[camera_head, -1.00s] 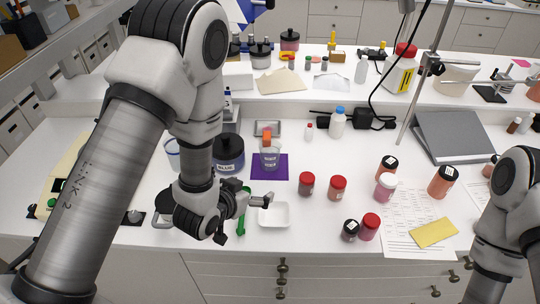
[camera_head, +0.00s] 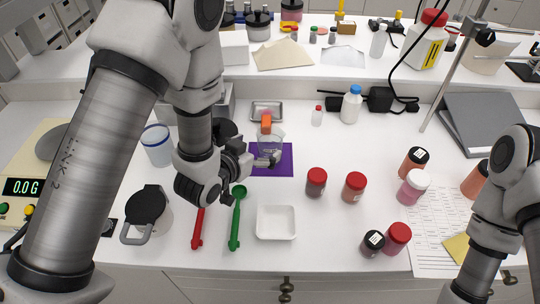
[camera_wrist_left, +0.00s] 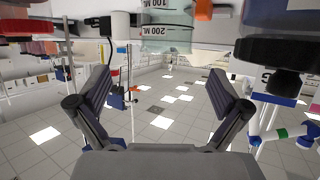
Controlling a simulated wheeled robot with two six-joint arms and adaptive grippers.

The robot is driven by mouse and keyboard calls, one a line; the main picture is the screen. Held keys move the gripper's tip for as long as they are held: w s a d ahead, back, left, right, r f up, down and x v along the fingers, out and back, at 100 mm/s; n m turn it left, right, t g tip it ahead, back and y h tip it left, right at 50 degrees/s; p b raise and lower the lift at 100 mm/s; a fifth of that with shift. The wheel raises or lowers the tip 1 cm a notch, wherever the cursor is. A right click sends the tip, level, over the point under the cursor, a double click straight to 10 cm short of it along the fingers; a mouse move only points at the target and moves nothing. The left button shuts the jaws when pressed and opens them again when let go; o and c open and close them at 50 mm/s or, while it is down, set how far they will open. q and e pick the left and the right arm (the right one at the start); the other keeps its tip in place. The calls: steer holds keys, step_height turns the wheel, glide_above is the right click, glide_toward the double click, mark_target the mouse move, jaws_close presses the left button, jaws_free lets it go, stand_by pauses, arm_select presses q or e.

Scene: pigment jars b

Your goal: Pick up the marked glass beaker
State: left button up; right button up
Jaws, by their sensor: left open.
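The glass beaker (camera_head: 270,142) is clear and stands upright on a purple mat (camera_head: 285,166), with an orange mark (camera_head: 266,119) at its upper part. In the left wrist view, the beaker (camera_wrist_left: 165,36) shows at the top with printed volume marks, beyond the fingertips. The left gripper (camera_wrist_left: 163,92) is open, its fingers wide apart with nothing between them. Whether a finger touches the glass cannot be told. My right gripper is out of view.
A dark jar (camera_head: 226,131) stands left of the beaker, partly hidden by my arm. A metal tray (camera_head: 266,104) lies behind it. A green spoon (camera_head: 237,220), red spoon (camera_head: 197,230) and white dish (camera_head: 276,207) lie in front. Red-lidded jars (camera_head: 316,182) stand to the right.

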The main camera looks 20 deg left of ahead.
mark_target(276, 134)
arm_select(q)
steer(key=p+x, duration=0.1)
steer(key=x, duration=0.1)
steer(key=p+x, duration=0.1)
steer(key=x, duration=0.2)
steer(key=p+x, duration=0.1)
steer(key=x, duration=0.1)
steer(key=shift+w+a+f, duration=0.1)
steer(key=shift+w+a, duration=0.15)
steer(key=shift+a, duration=0.05)
steer(key=shift+w+f, duration=0.35)
steer(key=shift+s+r, duration=0.1)
steer(key=c, duration=1.3)
